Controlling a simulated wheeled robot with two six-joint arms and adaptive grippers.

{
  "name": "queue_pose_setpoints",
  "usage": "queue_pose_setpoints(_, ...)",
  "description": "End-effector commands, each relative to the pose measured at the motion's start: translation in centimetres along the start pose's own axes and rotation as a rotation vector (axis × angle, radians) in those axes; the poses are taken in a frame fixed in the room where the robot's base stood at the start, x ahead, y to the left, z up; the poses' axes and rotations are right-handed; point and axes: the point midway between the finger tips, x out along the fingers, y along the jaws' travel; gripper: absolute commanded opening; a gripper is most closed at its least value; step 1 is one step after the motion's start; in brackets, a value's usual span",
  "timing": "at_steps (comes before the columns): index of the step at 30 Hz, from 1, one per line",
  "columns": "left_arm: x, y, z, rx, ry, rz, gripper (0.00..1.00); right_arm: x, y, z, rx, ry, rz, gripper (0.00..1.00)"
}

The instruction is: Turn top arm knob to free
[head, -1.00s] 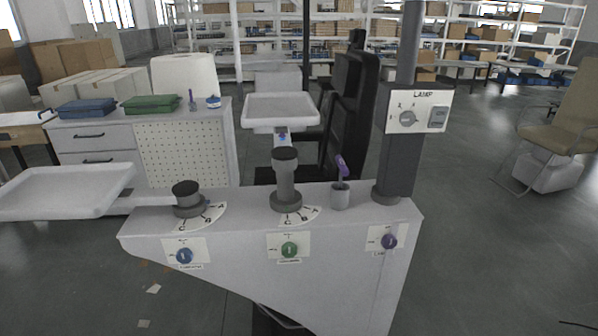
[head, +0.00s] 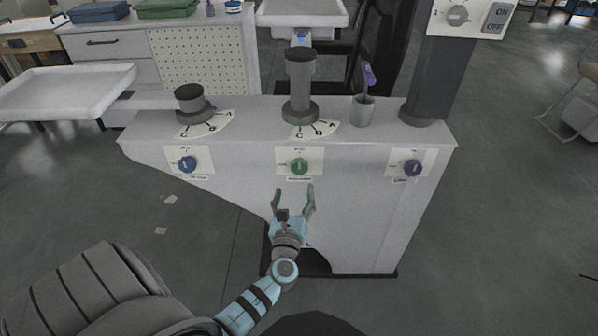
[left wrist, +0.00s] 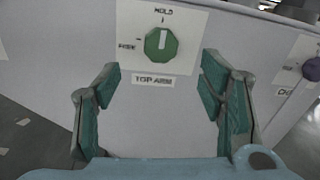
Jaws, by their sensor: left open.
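The top arm knob (head: 299,166) is a green round knob on a white plate in the middle of the console's front face. In the left wrist view the knob (left wrist: 160,44) has a "TOP ARM" label below it, "HOLD" above and a word that looks like "FREE" at the left. Its white mark points up, toward "HOLD". My left gripper (head: 294,191) is open and empty, just below and in front of the knob. Its two fingers stand apart on either side of the label, not touching the knob. My right gripper is not in view.
A blue knob (head: 188,164) is left of the green one and a purple knob (head: 412,168) right. A white tray (head: 65,92) extends left.

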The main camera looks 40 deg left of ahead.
Motion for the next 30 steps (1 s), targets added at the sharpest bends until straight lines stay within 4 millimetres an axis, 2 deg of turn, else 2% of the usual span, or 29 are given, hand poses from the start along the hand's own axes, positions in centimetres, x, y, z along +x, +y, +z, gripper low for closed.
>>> queue_pose_setpoints(1,1.5,-0.1,0.0,0.001,-0.004,-0.001,0.64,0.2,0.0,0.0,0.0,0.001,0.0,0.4)
queue_pose_setpoints(6,6.6,-0.1,-0.3,-0.002,-0.001,0.0,0.64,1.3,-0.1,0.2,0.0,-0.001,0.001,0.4)
queue_pose_setpoints(10,9.2,-0.1,-0.4,-0.004,0.002,-0.001,0.64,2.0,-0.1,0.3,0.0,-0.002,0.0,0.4)
queue_pose_setpoints(15,10.6,-0.1,-0.3,-0.004,0.004,-0.001,0.64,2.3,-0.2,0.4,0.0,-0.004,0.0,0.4)
queue_pose_setpoints(22,10.7,-0.1,-0.2,-0.005,0.005,-0.002,0.64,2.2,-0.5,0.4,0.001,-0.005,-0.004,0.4)
queue_pose_setpoints(23,10.7,-0.1,-0.2,-0.005,0.005,-0.002,0.62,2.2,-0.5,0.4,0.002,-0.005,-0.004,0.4)
queue_pose_setpoints(30,10.7,-0.1,-0.2,-0.005,0.005,-0.002,0.24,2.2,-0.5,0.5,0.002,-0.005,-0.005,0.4)
